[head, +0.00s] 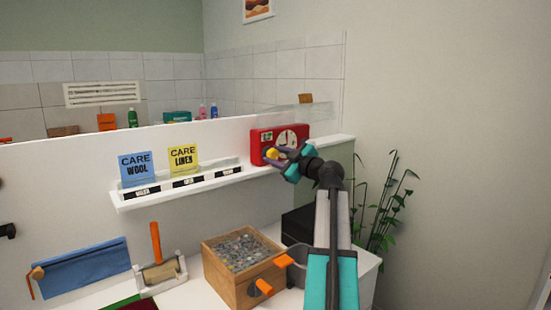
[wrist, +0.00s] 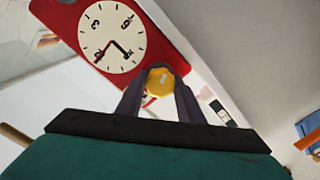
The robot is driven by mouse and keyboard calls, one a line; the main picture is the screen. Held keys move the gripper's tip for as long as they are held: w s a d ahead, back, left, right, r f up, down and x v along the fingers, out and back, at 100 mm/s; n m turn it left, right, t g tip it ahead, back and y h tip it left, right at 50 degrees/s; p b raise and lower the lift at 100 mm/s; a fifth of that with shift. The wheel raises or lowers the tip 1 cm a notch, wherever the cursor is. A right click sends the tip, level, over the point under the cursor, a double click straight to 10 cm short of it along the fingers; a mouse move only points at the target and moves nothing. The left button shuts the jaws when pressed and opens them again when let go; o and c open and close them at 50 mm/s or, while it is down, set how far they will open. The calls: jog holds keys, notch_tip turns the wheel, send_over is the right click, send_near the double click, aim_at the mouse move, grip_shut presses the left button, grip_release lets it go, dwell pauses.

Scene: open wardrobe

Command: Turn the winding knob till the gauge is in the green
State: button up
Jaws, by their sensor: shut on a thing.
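A red clock box (head: 258,146) is at the right end of the white wall ledge. In the wrist view the red box (wrist: 60,22) shows a white round dial (wrist: 112,36) with black numerals, black hands and a red hand. The yellow winding knob (head: 271,153) is at the box's lower front. My gripper (head: 276,156) has its fingers closed on both sides of the knob, seen close up in the wrist view (wrist: 160,82). A small green and white patch (head: 267,136) is on the box's upper left. I cannot read a gauge needle.
The white ledge (head: 190,190) holds a blue "CARE WOOL" card (head: 137,168) and a yellow "CARE LINEN" card (head: 183,158). Below are a wooden box (head: 225,284) of grey pieces and a black box (head: 300,226). A plant (head: 392,200) stands right of my arm.

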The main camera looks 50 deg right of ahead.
jog(key=m+b, duration=0.2)
jog(key=m, duration=0.2)
jog(key=shift+m+b, duration=0.3)
jog(key=m, duration=0.4)
jog(key=shift+m, duration=0.4)
jog(key=m, duration=0.5)
jog(key=shift+p, duration=0.4)
jog(key=m+p, duration=0.2)
jog(key=m, duration=0.3)
jog(key=shift+r, duration=0.1)
jog(key=m+p, duration=0.3)
jog(key=m, duration=0.2)
jog(key=shift+p, duration=0.4)
jog(key=m+p, duration=0.3)
jog(key=m, duration=0.1)
jog(key=shift+m+p, duration=0.3)
jog(key=shift+m, duration=0.1)
jog(key=m+p, duration=0.5)
jog(key=m, duration=0.1)
jog(key=shift+p, duration=0.4)
jog(key=shift+m+p, duration=1.4)
jog(key=shift+m, duration=0.4)
jog(key=shift+f, duration=0.2)
